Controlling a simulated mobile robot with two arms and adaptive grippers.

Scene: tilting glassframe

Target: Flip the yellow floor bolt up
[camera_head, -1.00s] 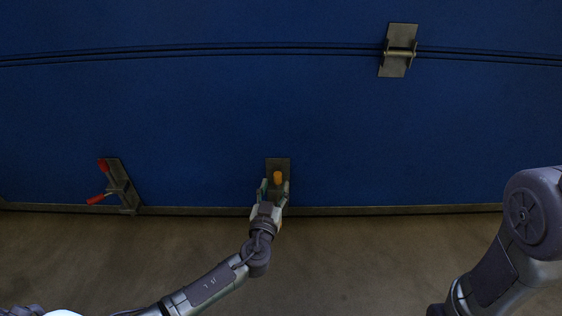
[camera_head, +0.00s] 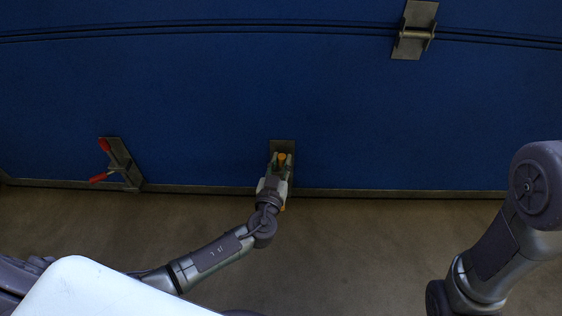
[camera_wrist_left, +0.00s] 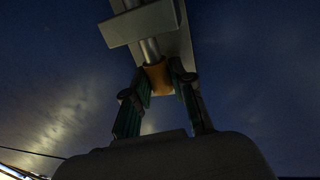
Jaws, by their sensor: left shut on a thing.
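The yellow floor bolt (camera_head: 282,157) sits on a grey metal plate (camera_head: 283,145) low on the blue door, near its bottom edge. My left gripper (camera_head: 281,166) is at the bolt, coming from below. In the left wrist view the gripper's fingers (camera_wrist_left: 158,85) are closed around the orange-yellow end (camera_wrist_left: 157,76) of the bolt, with a metal rod (camera_wrist_left: 150,48) and grey bracket (camera_wrist_left: 140,23) beyond it. The gripper hides the lower part of the bolt in the head view. My right arm is at the right of the head view; its gripper is out of frame.
A latch with red handles (camera_head: 105,146) is on the door at the left. A grey hinge (camera_head: 414,32) sits at the upper right. The bare brown floor (camera_head: 350,250) in front of the door is free.

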